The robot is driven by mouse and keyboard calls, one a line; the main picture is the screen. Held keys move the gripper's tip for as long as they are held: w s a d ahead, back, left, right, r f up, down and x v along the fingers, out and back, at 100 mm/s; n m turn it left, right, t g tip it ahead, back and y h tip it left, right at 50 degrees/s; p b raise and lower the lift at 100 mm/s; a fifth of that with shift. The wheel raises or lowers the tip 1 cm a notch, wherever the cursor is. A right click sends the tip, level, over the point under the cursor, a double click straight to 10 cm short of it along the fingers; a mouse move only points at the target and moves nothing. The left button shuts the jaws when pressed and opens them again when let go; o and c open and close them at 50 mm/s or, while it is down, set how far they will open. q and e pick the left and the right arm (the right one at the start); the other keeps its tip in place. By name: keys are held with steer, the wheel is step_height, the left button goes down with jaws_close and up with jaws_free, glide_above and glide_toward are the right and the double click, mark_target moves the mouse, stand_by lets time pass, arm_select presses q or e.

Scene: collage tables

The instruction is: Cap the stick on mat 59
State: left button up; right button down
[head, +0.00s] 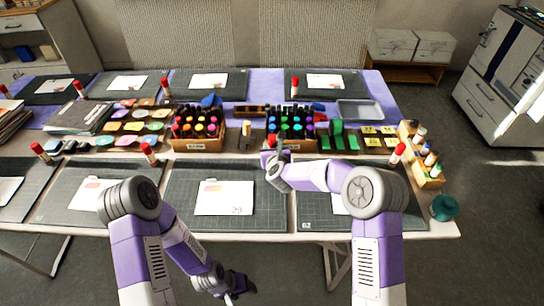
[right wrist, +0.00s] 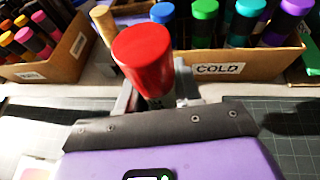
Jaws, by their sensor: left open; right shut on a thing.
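My right gripper (head: 271,152) is shut on a red-topped cylinder (right wrist: 143,60), above the back edge of the front row of mats. A dark part shows just under the red top; most of what lies below is hidden by the gripper. A pale, slim upright piece (head: 246,128) stands between the two marker boxes; it also shows in the right wrist view (right wrist: 103,22). The front middle mat (head: 270,195) holds a white card. Mat numbers are too small to read. My left gripper (head: 240,286) is open and empty, low in front of the table.
Red-topped sticks stand by other mats, such as one at front left (head: 149,154) and one at front right (head: 397,154). The COLD marker box (right wrist: 235,62) is just behind my right gripper; another marker box (head: 197,145) is left of it. A wooden rack (head: 428,172) stands at right.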

step_height(320, 180, down, 4)
steer(key=shift+r+b, duration=0.1)
steer(key=shift+b, duration=0.45)
steer(key=shift+r, duration=0.1)
steer(key=shift+f+b, duration=0.45)
steer(key=shift+b, duration=0.1)
steer(key=shift+s+f+b, duration=0.2)
steer(key=shift+f+b, duration=0.15)
steer(key=shift+f, duration=0.05)
steer(key=c, duration=0.8)
jaws_free()
steer(key=shift+w+f, duration=0.1)
steer(key=shift+o, duration=0.2)
